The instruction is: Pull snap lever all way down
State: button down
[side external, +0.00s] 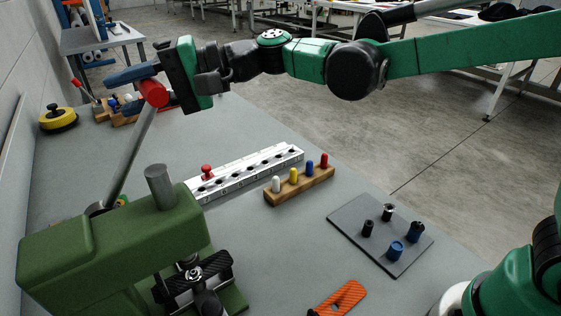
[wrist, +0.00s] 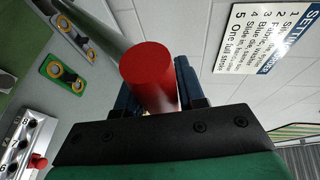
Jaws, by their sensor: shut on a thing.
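The snap lever is a grey rod (side external: 132,150) with a red cylindrical grip (side external: 154,93) at its upper end. It rises tilted from the back of the green press (side external: 110,240), with its top leaning to the right. My gripper (side external: 150,85) is shut on the red grip, its blue fingers on either side of it. In the wrist view the red grip (wrist: 148,75) sits between the blue fingers, and the grey rod (wrist: 92,25) runs to the upper left. The lever's lower end is partly hidden behind the press.
A white numbered rack (side external: 245,172) holds one red peg. A wooden block (side external: 300,185) holds several coloured pegs. A dark plate (side external: 380,235) carries black and blue parts. An orange piece (side external: 340,298) lies in front. A yellow round object (side external: 58,120) stands at the back left.

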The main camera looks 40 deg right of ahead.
jog(key=shift+d, duration=0.1)
jog(key=shift+d+f+t+y, duration=0.3)
jog(key=shift+d+f+y, duration=0.3)
jog(key=shift+d+f, duration=0.15)
jog(key=d+f+m+t+y, duration=0.1)
jog(key=d+f+m+y, duration=0.1)
jog(key=f, duration=0.9)
jog(key=shift+d+y, duration=0.8)
jog(key=shift+d, duration=0.6)
jog(key=c, duration=0.5)
grip_release()
jog(key=shift+c, duration=0.2)
